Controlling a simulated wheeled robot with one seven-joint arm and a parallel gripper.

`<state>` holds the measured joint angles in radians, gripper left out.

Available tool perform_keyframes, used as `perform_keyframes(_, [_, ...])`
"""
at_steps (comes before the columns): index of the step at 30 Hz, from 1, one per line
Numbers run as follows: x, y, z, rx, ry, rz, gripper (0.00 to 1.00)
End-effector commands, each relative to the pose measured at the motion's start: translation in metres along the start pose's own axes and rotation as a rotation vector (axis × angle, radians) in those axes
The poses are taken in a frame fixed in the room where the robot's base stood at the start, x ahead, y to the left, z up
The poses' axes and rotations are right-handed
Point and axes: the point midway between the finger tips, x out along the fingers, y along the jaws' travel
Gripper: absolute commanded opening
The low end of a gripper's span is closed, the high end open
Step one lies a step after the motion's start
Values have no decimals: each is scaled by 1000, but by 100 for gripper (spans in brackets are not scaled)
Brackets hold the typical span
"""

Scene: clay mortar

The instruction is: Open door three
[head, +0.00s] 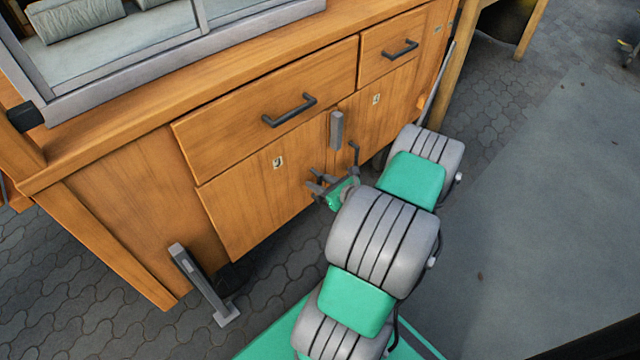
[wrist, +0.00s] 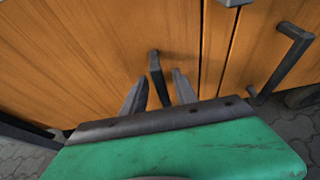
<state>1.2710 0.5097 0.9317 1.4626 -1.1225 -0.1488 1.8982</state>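The wooden cabinet has two lower doors side by side. The left door (head: 245,195) carries a small number plate (head: 278,162), and the right door (head: 365,108) carries another (head: 376,99); the digits are too small to read surely. Both doors look shut. My gripper (head: 320,184) is at the lower right of the left door. In the wrist view, the left door's dark handle (wrist: 158,76) stands between the spread fingers of my gripper (wrist: 159,92), with gaps showing on both sides. The right door's handle (wrist: 290,55) is to the right, outside the fingers.
A grey latch block (head: 337,130) sits at the top between the doors. Two drawers with dark handles, the left drawer (head: 265,105) and right drawer (head: 393,45), are above. A grey metal post (head: 200,285) stands before the cabinet's left part. Paved floor is open at right.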

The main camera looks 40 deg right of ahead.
Motion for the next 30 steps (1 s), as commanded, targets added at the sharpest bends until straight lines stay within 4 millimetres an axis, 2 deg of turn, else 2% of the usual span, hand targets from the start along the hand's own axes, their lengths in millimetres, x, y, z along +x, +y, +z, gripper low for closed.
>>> perform_keyframes(5, [-1, -1, 0, 0, 0, -2, 33])
perform_keyframes(17, [-1, -1, 0, 0, 1, -2, 0])
perform_keyframes(30, [-1, -1, 0, 0, 0, -2, 0])
